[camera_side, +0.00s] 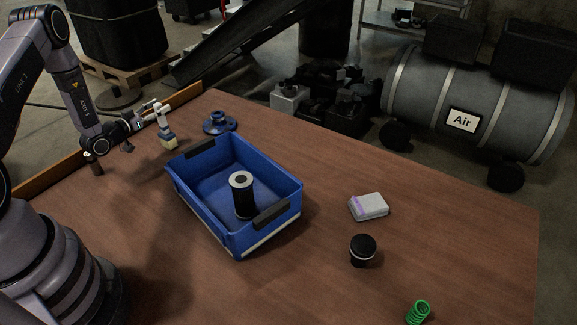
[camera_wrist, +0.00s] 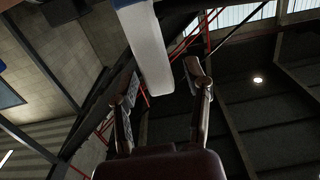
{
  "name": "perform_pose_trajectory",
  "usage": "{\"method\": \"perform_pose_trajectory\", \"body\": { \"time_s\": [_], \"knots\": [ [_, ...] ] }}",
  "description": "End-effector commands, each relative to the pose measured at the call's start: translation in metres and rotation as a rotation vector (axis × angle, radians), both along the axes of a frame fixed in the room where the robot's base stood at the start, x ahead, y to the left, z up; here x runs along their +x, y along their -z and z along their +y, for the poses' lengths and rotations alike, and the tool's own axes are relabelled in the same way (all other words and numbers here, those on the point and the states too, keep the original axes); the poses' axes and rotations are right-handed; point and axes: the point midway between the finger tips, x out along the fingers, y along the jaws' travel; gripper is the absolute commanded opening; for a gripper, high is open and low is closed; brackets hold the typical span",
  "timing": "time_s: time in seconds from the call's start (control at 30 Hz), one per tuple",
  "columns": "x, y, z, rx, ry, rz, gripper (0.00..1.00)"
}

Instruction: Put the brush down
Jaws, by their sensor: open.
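The brush (camera_side: 169,142) is at the back left of the table in the side view. It is roughly upright, with a pale handle on top, a blue band and cream bristles pointing down. I cannot tell whether the bristles touch the table. My gripper (camera_side: 150,113) is at the handle, reaching in from the left. In the wrist view, my gripper (camera_wrist: 161,76) has its fingers apart, with the white handle of the brush (camera_wrist: 149,50) between and beyond them. The bristles are out of that view.
A blue bin (camera_side: 188,205) holding a dark cylinder (camera_side: 244,202) stands mid-table. A blue flanged part (camera_side: 219,123) is behind it. A small box (camera_side: 369,206), a black-capped part (camera_side: 362,249) and a green spring (camera_side: 418,312) lie right. A dark brown piece (camera_side: 93,164) stands left.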

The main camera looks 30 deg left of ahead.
Motion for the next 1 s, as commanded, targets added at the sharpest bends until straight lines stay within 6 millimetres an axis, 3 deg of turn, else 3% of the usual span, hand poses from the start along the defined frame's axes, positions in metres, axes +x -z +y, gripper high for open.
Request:
{"method": "perform_pose_trajectory", "body": {
  "time_s": [0.17, 0.5, 0.7, 0.87, 1.0],
  "knots": [
    [-0.011, -0.002, 0.001, -0.001, -0.003, 0.002, 0.49],
    [-0.084, -0.002, 0.002, -0.004, -0.006, 0.002, 0.49],
    [-0.112, -0.003, 0.001, -0.003, -0.004, 0.001, 0.49],
    [-0.110, -0.010, -0.001, 0.031, 0.019, 0.037, 0.49],
    [-0.077, -0.036, -0.005, 0.155, 0.066, 0.192, 0.49]
  ]
}}
